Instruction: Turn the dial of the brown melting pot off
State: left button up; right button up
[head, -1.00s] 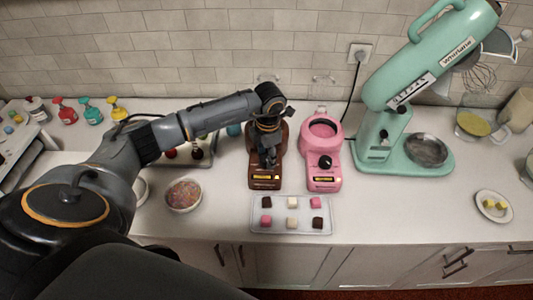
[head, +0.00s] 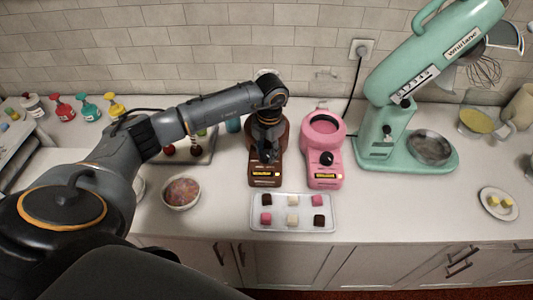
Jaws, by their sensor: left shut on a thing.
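The brown melting pot (head: 265,178) stands on the counter at the middle of the head view, to the left of the pink one. My left gripper (head: 267,156) points down over the front of the brown pot, where its dial sits. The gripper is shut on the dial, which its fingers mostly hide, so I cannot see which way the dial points. The forearm and wrist cover much of the pot's round top. My right gripper is not in view.
The pink melting pot (head: 325,172) stands close on the right with a black dial. A tray (head: 294,228) of small cubes lies just in front. A bowl (head: 181,192) stands to the left, a mint stand mixer (head: 385,140) to the right.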

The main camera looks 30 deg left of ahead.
pick_arm(q)
jog(key=n+b, duration=0.1)
jog(key=n, duration=0.3)
jog(key=shift+w+b, duration=0.1)
jog(key=shift+b, duration=0.3)
jog(key=shift+n+b, duration=0.3)
jog(key=shift+n, duration=0.7)
jog(key=shift+a+r, duration=0.1)
jog(key=o, duration=0.9)
jog(key=r, duration=1.2)
jog(key=shift+w+d, duration=0.15)
jog(key=shift+d, duration=0.25)
jog(key=shift+f, duration=0.1)
